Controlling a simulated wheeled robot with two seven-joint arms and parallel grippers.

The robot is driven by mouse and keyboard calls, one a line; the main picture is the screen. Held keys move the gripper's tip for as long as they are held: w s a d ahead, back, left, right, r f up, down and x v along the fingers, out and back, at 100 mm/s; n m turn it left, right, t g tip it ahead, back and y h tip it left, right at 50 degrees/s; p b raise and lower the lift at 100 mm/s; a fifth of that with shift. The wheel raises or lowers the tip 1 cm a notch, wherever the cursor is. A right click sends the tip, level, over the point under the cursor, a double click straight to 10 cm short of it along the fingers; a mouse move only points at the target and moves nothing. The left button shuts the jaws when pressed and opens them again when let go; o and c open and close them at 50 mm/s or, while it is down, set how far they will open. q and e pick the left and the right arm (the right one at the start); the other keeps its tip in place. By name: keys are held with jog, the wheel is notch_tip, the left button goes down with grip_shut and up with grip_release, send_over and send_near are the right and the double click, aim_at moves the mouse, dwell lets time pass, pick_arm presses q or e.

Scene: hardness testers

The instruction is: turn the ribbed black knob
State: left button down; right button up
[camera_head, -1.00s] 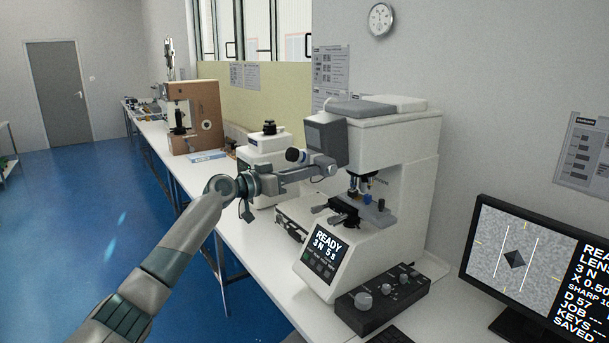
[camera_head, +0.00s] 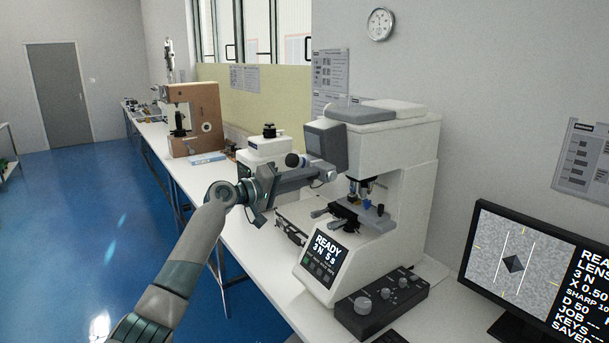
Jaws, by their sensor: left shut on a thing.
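The white hardness tester (camera_head: 392,160) stands on the bench, with a grey measuring head (camera_head: 326,140) at its upper left. My left gripper (camera_head: 326,173) reaches in from the left, just below this head. Its fingers are shut at the side of the head, where the ribbed black knob sits; the fingers hide the knob almost wholly. A black-tipped eyepiece (camera_head: 293,160) sticks out just above the fingers. The monitor (camera_head: 540,268) shows a dark diamond between two white lines and reads D 50. My right gripper is not in view.
A black control box (camera_head: 377,308) with several grey knobs sits in front of the tester. The tester's screen (camera_head: 324,256) reads READY. A smaller white instrument (camera_head: 267,150) and a brown tester (camera_head: 193,117) stand farther along the white bench. Blue floor lies free at left.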

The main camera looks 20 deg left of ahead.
pick_arm(q)
jog(key=shift+r+n+p, duration=0.1)
jog(key=shift+n+p, duration=1.8)
jog(key=shift+n, duration=1.5)
jog(key=c, duration=1.6)
grip_release()
jog(key=shift+a, duration=0.1)
jog(key=shift+o, duration=0.2)
jog(key=b+v, duration=0.7)
jog(key=v, duration=1)
